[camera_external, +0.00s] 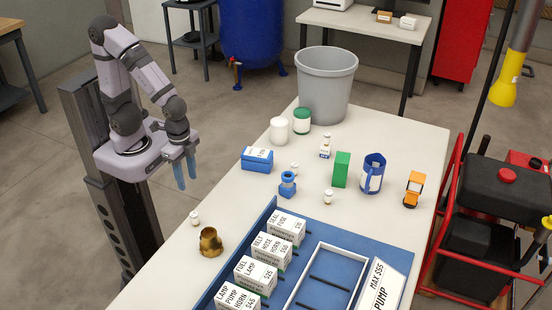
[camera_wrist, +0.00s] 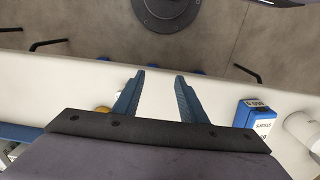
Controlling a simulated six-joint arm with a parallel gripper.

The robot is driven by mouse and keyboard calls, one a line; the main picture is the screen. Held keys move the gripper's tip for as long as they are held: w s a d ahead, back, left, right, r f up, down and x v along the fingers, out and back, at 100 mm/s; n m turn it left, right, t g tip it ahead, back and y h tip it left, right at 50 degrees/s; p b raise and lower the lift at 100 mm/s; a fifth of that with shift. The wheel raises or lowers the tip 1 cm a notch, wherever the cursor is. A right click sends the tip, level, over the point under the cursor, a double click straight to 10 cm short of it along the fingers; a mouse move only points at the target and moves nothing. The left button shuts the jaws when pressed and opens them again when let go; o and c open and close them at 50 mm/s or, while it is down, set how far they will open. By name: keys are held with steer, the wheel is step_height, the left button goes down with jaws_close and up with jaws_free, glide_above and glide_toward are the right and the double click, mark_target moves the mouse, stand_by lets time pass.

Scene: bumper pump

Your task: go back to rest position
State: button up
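My gripper (camera_external: 186,172) hangs at the left edge of the white table, its two blue fingers pointing down. In the wrist view my gripper (camera_wrist: 160,82) shows its fingers spread apart with nothing between them. The arm is folded near its base, at the left of the table. No task object is held.
The white table (camera_external: 232,203) carries a blue box (camera_external: 257,159), a brass pot (camera_external: 210,242), a small white bottle (camera_external: 195,218), a grey bin (camera_external: 325,85) and several other items. A blue board (camera_external: 269,212) with labelled boxes lies in front. The blue box also shows in the wrist view (camera_wrist: 254,115).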

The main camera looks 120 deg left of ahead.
step_height(320, 180, up, 8)
steer(key=p, duration=0.5)
steer(key=shift+f, duration=0.25)
